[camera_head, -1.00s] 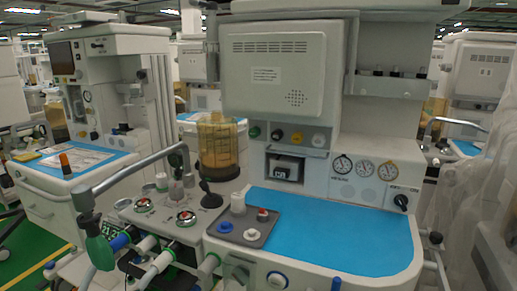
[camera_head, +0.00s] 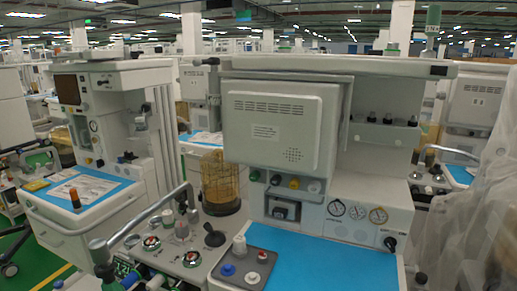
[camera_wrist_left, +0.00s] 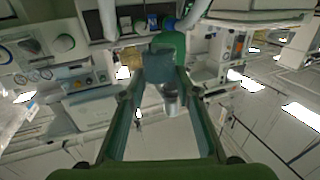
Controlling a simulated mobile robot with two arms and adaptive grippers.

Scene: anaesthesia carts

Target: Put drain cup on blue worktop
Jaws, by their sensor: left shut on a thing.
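The blue worktop (camera_head: 318,265) is at the bottom centre of the head view, in front of the anaesthesia machine, its front edge cut off by the picture. My left gripper (camera_wrist_left: 161,75) shows only in the left wrist view, its two dark green fingers closed on a grey-green, cup-like thing (camera_wrist_left: 158,66), which I take to be the drain cup. Its outline blurs into a green part behind it. A grey cylinder (camera_wrist_left: 171,103) shows between the fingers, and I cannot tell whether it belongs to the held thing. My right gripper is in neither view.
A grey tray (camera_head: 228,284) with small white, blue and red-topped pieces occupies the worktop's left end. Left of it are a bent grey metal arm (camera_head: 150,212), gauges and an amber canister (camera_head: 220,182). The worktop's middle and right look clear. Plastic sheeting (camera_head: 490,215) hangs at right.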

